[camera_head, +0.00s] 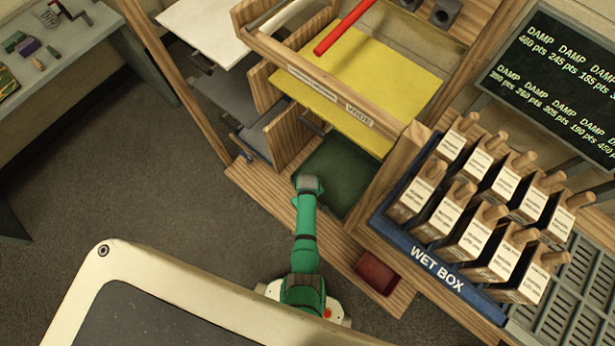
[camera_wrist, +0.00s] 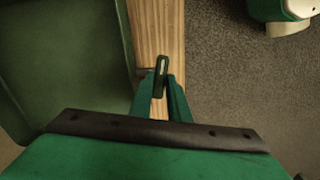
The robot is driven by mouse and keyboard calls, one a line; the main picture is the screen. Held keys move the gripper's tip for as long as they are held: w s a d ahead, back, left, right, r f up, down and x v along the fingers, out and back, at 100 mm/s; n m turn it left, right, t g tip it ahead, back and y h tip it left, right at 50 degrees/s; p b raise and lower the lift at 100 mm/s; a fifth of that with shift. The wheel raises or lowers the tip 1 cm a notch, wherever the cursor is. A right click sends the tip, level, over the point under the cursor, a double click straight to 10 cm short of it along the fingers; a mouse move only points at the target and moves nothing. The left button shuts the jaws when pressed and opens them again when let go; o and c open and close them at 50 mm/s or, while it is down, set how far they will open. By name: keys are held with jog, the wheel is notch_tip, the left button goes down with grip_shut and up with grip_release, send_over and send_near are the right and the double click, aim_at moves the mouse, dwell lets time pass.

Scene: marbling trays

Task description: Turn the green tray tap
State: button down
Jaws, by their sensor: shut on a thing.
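The green tray (camera_head: 345,163) sits low in the wooden stand in the head view, partly behind my green arm. In the wrist view the tray (camera_wrist: 75,50) fills the left side. Its tap, a small dark lever (camera_wrist: 161,72) with a pale stripe, stands over the wooden edge beside the tray. A short stem runs from it toward the tray. My gripper (camera_wrist: 161,88) is shut on the tap lever, one green finger on each side. In the head view my arm reaches the tray's near edge, and the fingertips and tap cannot be made out.
A yellow tray (camera_head: 400,75) with a red bar (camera_head: 345,27) across it lies above. The blue wet box (camera_head: 425,255), with several labelled wooden-handled blocks, stands to the right. A small red tray (camera_head: 375,272) sits low near my arm. Open carpet (camera_head: 150,185) lies to the left.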

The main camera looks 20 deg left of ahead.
jog(key=shift+n, duration=1.2)
jog(key=shift+w, duration=0.1)
jog(key=c, duration=1.7)
grip_release()
notch_tip(320, 180, up, 11)
jog(key=shift+f, duration=0.1)
